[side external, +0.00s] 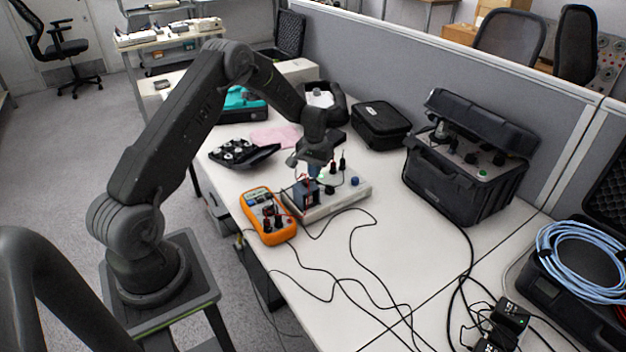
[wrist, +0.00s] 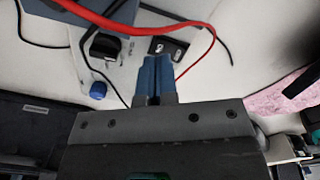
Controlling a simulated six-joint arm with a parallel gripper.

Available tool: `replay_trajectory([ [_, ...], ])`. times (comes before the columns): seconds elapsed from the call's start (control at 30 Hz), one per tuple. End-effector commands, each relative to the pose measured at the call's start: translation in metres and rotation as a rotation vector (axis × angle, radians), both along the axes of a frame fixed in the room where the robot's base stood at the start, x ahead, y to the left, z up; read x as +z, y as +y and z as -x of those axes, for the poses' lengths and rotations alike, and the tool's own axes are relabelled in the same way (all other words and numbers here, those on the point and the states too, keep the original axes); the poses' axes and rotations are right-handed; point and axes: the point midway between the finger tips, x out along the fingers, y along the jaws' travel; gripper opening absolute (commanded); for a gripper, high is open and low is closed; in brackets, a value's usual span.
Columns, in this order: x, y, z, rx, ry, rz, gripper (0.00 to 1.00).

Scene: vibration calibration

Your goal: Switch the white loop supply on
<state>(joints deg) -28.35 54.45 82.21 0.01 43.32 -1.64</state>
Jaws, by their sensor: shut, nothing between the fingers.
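The white loop supply (side external: 345,195) is a low pale box on the bench, with a blue knob (side external: 354,181) and dark plugs on top. In the wrist view its pale panel (wrist: 125,62) carries a black knob (wrist: 104,46), a blue knob (wrist: 98,90) and a black rocker switch (wrist: 168,48). My gripper (side external: 314,172) is over the box, pointing down, its blue fingers shut and empty. In the wrist view the shut fingers (wrist: 153,60) appear beside the rocker switch and partly cover it. I cannot tell whether they touch it, or which way the switch is set.
An orange multimeter (side external: 268,215) stands left of the supply. Red and black leads cross the panel close to my fingers. A black case (side external: 465,175) stands right, a black pouch (side external: 381,125) behind. Black cables lie across the front; some bench between is bare.

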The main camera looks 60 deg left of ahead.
Motion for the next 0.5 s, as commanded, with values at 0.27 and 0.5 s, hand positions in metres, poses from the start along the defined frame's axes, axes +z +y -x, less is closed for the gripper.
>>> replay_trajectory([
  [0.27,0.022,0.0,0.0,0.0,0.0,0.0,0.0],
  [0.5,0.04,0.0,0.0,0.0,0.0,0.0,0.0],
])
